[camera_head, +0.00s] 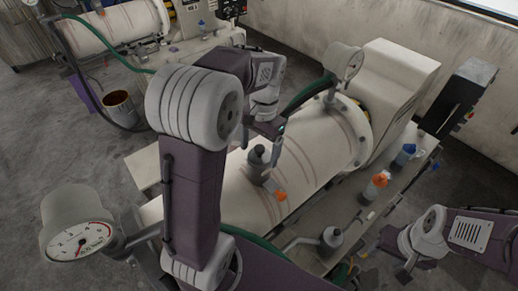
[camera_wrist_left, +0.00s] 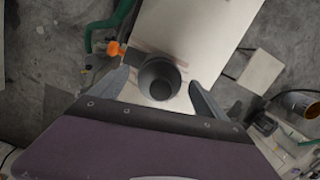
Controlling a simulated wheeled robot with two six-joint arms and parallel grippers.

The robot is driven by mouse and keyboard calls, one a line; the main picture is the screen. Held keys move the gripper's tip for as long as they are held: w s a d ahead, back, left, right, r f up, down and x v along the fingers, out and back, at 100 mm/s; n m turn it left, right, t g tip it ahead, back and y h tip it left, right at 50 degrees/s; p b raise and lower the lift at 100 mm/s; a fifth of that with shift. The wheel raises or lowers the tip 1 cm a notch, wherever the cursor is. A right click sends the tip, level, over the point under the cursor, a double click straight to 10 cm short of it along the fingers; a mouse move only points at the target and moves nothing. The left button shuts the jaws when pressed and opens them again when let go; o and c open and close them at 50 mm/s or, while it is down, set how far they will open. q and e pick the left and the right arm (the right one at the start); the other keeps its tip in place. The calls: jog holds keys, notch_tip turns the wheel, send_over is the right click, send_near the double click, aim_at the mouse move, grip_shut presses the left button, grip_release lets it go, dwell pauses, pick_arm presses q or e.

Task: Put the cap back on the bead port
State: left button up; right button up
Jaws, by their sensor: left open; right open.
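The bead port (camera_head: 259,172) is a grey stub standing up from the cream mill drum. A darker, narrower round piece (camera_head: 259,154) tops it; I cannot tell whether this is the cap or the port's own neck. My left gripper (camera_head: 272,128) is open and empty just above it. In the left wrist view the dark round top (camera_wrist_left: 158,80) lies between the spread fingers, with no clear contact. My right gripper (camera_head: 394,258) is open and empty at the lower right, away from the port. I see no separate cap that I can name surely.
An orange handle (camera_head: 281,196) sits on the drum beside the port. A grey bottle (camera_head: 331,239), an orange-topped bottle (camera_head: 376,186) and a blue-topped bottle (camera_head: 405,154) stand along the right side. A pressure gauge (camera_head: 78,236) is at the lower left. A green hose (camera_head: 306,94) arches behind.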

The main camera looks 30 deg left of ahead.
pick_arm(q)
notch_tip(320, 180, up, 13)
jog(key=w, duration=0.1)
jog(key=shift+w, duration=0.3)
jog(key=shift+d, duration=0.1)
